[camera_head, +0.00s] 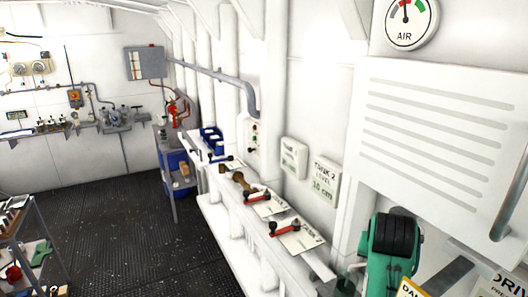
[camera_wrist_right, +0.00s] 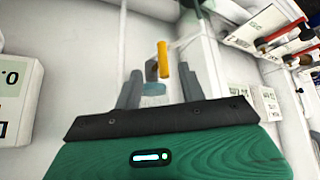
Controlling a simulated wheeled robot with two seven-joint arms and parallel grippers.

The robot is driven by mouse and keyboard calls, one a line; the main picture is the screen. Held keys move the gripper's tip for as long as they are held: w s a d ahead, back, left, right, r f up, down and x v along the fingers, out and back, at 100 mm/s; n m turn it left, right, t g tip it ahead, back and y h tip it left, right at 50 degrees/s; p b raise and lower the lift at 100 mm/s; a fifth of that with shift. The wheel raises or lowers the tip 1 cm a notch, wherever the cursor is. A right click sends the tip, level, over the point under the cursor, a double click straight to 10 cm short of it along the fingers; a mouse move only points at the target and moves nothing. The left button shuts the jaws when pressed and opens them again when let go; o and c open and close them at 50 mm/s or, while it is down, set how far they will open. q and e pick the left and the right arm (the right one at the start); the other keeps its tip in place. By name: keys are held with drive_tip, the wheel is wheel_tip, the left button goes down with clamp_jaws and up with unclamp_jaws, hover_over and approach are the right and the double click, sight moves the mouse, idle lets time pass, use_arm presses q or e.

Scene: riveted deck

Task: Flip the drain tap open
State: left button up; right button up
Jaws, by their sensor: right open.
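A tap with a yellow lever (camera_wrist_right: 163,60) shows in the right wrist view, on a white surface just beyond my fingers. The lever lies along the direction my fingers point. My right gripper (camera_wrist_right: 162,88) is open, its two grey fingers spread on either side of the view below the lever. The lever appears ahead of the fingertips, not held; contact cannot be told. A pale blue-grey piece (camera_wrist_right: 153,89) shows between the fingers. In the head view my green right arm reaches in at the lower right; its fingers and the tap are hidden there. My left gripper is out of view.
Two red-handled valves (camera_head: 258,196) (camera_head: 285,229) on white plates line the wall ledge. A slatted white panel (camera_head: 435,125) with an air gauge (camera_head: 409,20) is at the right. A shelf cart (camera_head: 33,240) stands at the left; dark floor (camera_head: 130,230) between is clear.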

drive_tip(key=s+a+f+n+y, duration=0.1)
drive_tip(key=s+a+f+n, duration=0.15)
drive_tip(key=s+f, duration=0.45)
drive_tip(key=s+a+f+n, duration=0.1)
drive_tip(key=s+f+n, duration=0.3)
drive_tip(key=f, duration=0.5)
drive_tip(key=s+a+f+n+g+y, duration=0.1)
drive_tip(key=s+a+f+y, duration=0.15)
drive_tip(key=s, duration=0.55)
drive_tip(key=s+a+f+n+g+y, duration=0.1)
drive_tip(key=s+a+f, duration=0.25)
drive_tip(key=s, duration=0.45)
wheel_tip(320, 180, down, 38)
drive_tip(key=g+b, duration=0.2)
drive_tip(key=b, duration=0.5)
drive_tip(key=s+d+f+b, duration=0.1)
drive_tip(key=s+f+b, duration=0.1)
drive_tip(key=s+f, duration=0.8)
drive_tip(key=s+d+f+b, duration=0.2)
drive_tip(key=s+f, duration=0.8)
drive_tip(key=f, duration=0.6)
drive_tip(key=shift+d+f+g+b, duration=0.2)
drive_tip(key=shift+g+b, duration=0.2)
drive_tip(key=shift+b, duration=0.35)
